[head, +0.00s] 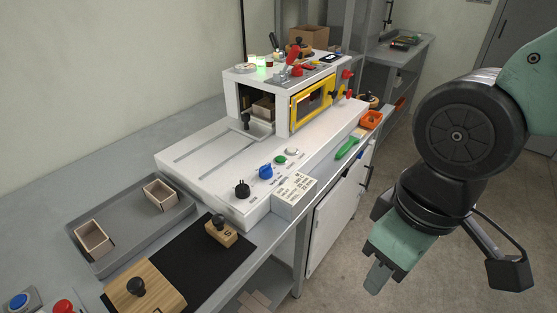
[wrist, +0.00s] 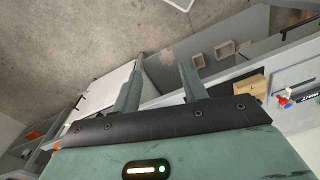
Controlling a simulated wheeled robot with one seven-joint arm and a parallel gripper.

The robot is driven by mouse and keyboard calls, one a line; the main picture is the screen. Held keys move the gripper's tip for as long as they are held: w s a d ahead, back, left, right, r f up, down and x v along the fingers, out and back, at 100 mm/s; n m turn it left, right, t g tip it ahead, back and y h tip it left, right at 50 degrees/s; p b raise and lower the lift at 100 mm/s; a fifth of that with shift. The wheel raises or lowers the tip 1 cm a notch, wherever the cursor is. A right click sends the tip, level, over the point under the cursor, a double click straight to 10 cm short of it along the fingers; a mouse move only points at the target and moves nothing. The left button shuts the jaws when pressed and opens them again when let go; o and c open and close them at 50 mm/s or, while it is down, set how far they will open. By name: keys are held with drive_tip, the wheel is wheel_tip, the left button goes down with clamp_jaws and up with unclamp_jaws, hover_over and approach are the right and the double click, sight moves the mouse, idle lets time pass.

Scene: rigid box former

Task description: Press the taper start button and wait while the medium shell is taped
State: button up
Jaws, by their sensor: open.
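The white taper machine (head: 222,165) stands on the bench, with a yellow-framed window and an open bay. On its front deck are a black knob (head: 242,190), a blue knob (head: 265,172), a green button (head: 281,160) and a pale button (head: 292,152). Their labels are too small to read, so I cannot tell which is the start button. A brown box shell (head: 263,108) sits inside the bay, partly hidden; its size is unclear. My gripper (head: 378,280) hangs right of the bench, apart from the buttons. In the wrist view my gripper (wrist: 158,88) is open and empty.
A grey tray (head: 110,262) holds two open shells (head: 94,238) (head: 160,194). A block marked S (head: 220,230) stands on a black mat (head: 190,262) beside a larger wooden block (head: 150,285). A green-handled tool (head: 347,148) lies at the machine's right edge. Floor is clear below my gripper.

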idle(0.3)
clamp_jaws()
idle(1.6)
